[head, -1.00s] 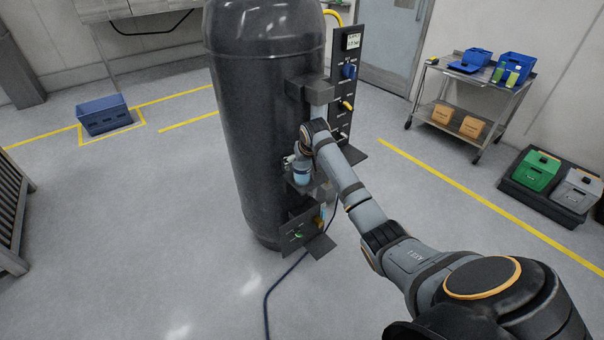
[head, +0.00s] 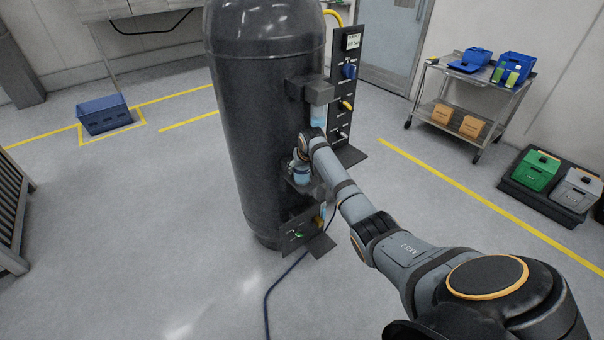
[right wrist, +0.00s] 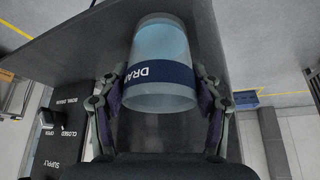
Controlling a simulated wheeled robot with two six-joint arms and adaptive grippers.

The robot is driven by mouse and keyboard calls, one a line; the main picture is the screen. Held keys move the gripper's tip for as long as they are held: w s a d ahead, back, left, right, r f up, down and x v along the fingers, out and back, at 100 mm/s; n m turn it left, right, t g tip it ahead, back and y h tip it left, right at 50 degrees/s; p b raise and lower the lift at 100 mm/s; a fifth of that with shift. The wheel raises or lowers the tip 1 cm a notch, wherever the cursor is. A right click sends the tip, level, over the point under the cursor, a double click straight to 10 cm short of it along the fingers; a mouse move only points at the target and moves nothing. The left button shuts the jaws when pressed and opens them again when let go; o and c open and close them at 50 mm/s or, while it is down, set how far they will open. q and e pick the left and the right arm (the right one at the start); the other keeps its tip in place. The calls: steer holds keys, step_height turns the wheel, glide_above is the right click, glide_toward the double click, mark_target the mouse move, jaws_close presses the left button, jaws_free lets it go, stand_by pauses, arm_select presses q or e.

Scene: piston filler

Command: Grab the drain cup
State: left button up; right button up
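The drain cup (right wrist: 160,70) is a pale translucent cup with a dark blue band whose visible lettering begins "DRA". In the right wrist view it is between the two fingers of my right gripper (right wrist: 160,88). The fingers are spread on either side of the cup, with narrow gaps seeming to remain, so the gripper looks open around it. In the head view my right arm (head: 345,195) reaches to the front of the machine and largely hides its gripper and the cup. My left gripper is not in view.
A tall black tank (head: 265,130) stands close beside my right arm. A control panel (head: 349,70) and a boxy fitting (head: 317,92) project from it. A dark hose (head: 275,290) lies on the floor. A tool cart (head: 470,95) stands back right. The left floor is mostly clear.

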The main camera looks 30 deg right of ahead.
steer(key=c, duration=0.6)
steer(key=shift+o, duration=0.2)
steer(key=shift+r, duration=0.45)
steer(key=d+v, duration=0.1)
steer(key=v, duration=0.7)
steer(key=shift+d+b, duration=0.45)
steer(key=shift+d, duration=0.05)
steer(key=s+r, duration=0.1)
steer(key=s, duration=0.2)
steer(key=s+r+b, duration=0.1)
steer(key=s+r, duration=0.1)
steer(key=s+d+r, duration=0.1)
steer(key=s, duration=0.2)
steer(key=shift+s+r, duration=0.2)
steer(key=shift+s, duration=0.1)
steer(key=shift+s+r+b, duration=0.3)
steer(key=shift+s+r, duration=0.15)
steer(key=shift+s, duration=0.25)
